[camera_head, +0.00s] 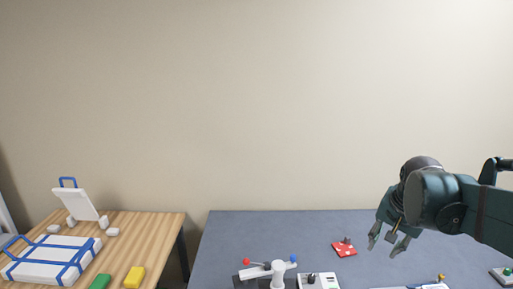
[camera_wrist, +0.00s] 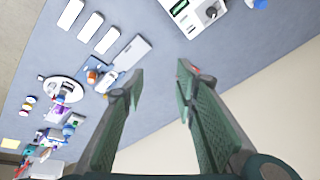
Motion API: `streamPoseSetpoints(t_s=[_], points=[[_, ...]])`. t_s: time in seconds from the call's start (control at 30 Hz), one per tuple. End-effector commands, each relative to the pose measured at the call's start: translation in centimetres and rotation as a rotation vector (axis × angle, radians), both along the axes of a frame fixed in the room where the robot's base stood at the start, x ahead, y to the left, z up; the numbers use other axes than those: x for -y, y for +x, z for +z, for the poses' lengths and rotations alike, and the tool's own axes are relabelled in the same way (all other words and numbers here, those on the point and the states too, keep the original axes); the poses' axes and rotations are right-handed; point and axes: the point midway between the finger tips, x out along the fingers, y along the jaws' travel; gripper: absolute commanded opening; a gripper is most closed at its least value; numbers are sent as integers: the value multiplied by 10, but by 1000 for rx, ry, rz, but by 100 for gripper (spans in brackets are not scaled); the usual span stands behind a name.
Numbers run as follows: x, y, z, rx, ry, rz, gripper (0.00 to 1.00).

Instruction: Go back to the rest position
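My gripper (camera_head: 388,240) hangs over the right part of the grey table (camera_head: 225,240) in the head view, its fingers pointing down and to the left. In the wrist view my gripper (camera_wrist: 160,82) is open, with a clear gap and nothing between the two fingers. My dark arm comes in from the right edge of the head view. No rest position is marked in either view.
On the grey table are a red item (camera_head: 344,248), a white device (camera_head: 318,281) and a lever mechanism (camera_head: 277,272). A wooden table (camera_head: 150,235) at left holds a white and blue rack (camera_head: 50,262), a yellow block (camera_head: 134,276) and a green block (camera_head: 101,282).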

Motion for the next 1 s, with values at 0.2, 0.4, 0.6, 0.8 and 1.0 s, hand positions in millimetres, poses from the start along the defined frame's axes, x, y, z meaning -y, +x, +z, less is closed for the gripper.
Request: streamPoseSetpoints(t_s=[0.2, 0.4, 0.6, 0.8, 1.0], points=[[-35, -29, 0, 34, -42, 125, 29], [-63, -54, -2, 68, -82, 240, 29], [-89, -80, -9, 101, -124, 352, 29], [-112, -106, -17, 136, -167, 463, 29], [-133, -131, -29, 172, -212, 571, 29]])
